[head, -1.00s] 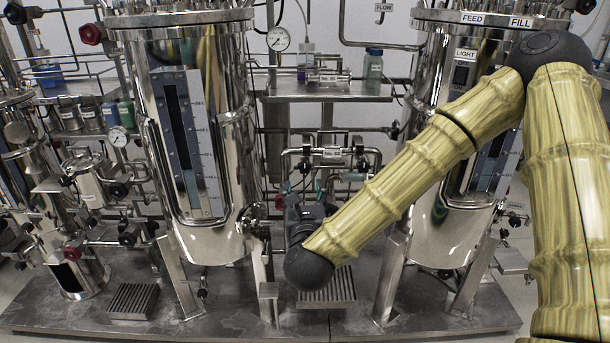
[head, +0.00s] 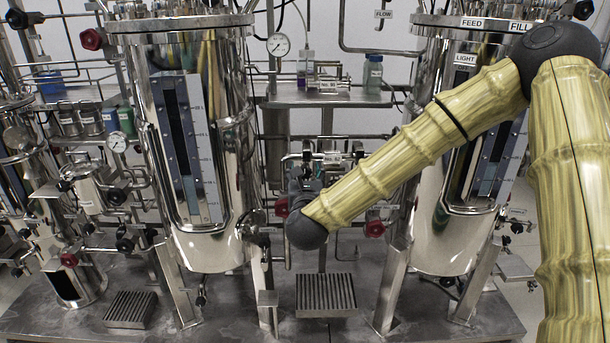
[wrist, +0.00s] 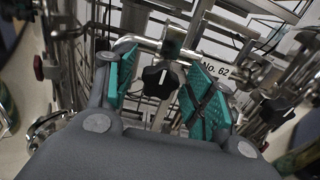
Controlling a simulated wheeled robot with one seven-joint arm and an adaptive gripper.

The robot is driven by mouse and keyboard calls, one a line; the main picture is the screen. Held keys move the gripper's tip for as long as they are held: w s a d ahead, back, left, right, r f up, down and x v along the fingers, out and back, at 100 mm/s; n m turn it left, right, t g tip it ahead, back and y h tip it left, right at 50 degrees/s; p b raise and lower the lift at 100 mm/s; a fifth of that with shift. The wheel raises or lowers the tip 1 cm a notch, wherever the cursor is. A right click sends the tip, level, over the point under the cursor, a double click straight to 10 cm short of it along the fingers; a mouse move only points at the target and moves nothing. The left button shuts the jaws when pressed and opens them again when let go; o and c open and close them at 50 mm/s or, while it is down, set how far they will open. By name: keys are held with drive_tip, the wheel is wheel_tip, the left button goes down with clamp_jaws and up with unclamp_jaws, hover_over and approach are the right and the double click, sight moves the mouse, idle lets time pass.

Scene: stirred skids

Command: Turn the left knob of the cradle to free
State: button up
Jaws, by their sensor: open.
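A black knob (wrist: 158,80) with a white pointer mark sits on a metal bracket (wrist: 172,42) in the wrist view. The mark runs roughly upward in that picture. My gripper (wrist: 160,62) is open, with one teal pad on each side of the knob; the pads look apart from it. I cannot tell how far the fingertips reach past it. In the head view my gripper (head: 300,178) is small and dark, partly hidden behind my wrist, in front of the pipework between the two large vessels. The knob is hidden there. Wording for its positions is not readable.
A white label (wrist: 216,68) reading "No. 62" is beside the right pad. Metal pipes crowd both sides. In the head view, large steel vessels (head: 228,235) (head: 436,235) flank the arm, and a red valve handle (head: 375,229) is right of my wrist. A grate (head: 326,297) lies below.

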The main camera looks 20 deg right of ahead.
drive_tip(key=shift+w, duration=0.15)
drive_tip(key=shift+c, duration=0.2)
drive_tip(key=c, duration=1)
